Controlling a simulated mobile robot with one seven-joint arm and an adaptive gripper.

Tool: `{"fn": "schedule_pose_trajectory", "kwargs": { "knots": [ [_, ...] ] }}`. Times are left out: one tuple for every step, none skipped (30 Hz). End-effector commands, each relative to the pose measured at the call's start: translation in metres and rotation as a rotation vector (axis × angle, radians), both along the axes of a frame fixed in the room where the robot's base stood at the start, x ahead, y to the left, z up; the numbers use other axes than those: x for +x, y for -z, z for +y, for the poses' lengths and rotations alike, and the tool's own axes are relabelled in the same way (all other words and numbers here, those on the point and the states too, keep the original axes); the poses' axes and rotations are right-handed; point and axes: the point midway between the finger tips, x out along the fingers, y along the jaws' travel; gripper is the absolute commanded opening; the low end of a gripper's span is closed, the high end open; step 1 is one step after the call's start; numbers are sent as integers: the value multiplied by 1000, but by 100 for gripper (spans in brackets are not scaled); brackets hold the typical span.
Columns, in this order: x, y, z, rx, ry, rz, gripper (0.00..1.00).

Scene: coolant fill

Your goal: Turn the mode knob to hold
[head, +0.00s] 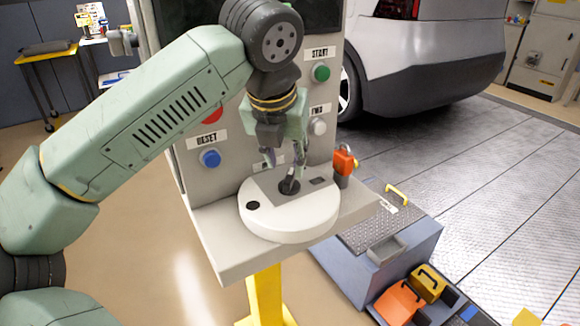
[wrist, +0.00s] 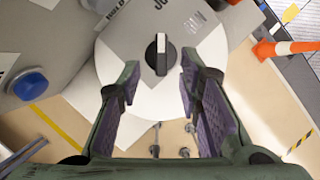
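The mode knob (head: 290,184) is a small black knob on a round white dial housing (head: 290,222) on the panel's shelf. In the wrist view the knob (wrist: 161,55) shows a white stripe pointing up the picture, toward a partly cut-off label starting "JO" (wrist: 162,4). A label reading like "HOLD" (wrist: 118,6) is at its upper left, also cut off. My gripper (head: 283,158) is open and empty just above the knob, pointing down. In the wrist view its fingers (wrist: 159,65) stand apart on either side of the knob, apparently not touching it.
The panel behind carries a green START button (head: 321,73), a white button (head: 318,127), a blue RESET button (head: 209,158) and a red button (head: 212,114) partly behind my arm. An orange-red item (head: 344,162) stands right of the dial. A blue-grey box (head: 425,250) and a car (head: 435,60) are further right.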

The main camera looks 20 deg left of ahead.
Motion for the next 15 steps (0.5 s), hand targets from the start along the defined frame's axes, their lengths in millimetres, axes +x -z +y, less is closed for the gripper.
{"fn": "schedule_pose_trajectory", "kwargs": {
  "knots": [
    [3, 7, 0, -3, 1, 3, 32],
    [6, 12, 1, -3, 1, 2, 32],
    [8, 18, 0, -4, 2, 2, 32],
    [10, 22, 0, -2, 2, 1, 32],
    [11, 26, 1, -2, 1, 2, 32],
    [13, 31, 1, -3, 2, 2, 32],
    [14, 34, 1, -2, 2, 0, 32],
    [16, 36, 1, -2, 2, 0, 32],
    [17, 39, 1, -2, 3, 0, 32],
    [17, 41, 1, -2, 3, 0, 32],
    [18, 42, 1, -2, 3, 0, 32],
    [18, 43, 1, -2, 3, -1, 32],
    [18, 44, 1, -1, 3, -1, 32],
    [19, 44, 1, -1, 3, -1, 32],
    [19, 45, 2, -1, 3, -1, 32]
  ]
}}
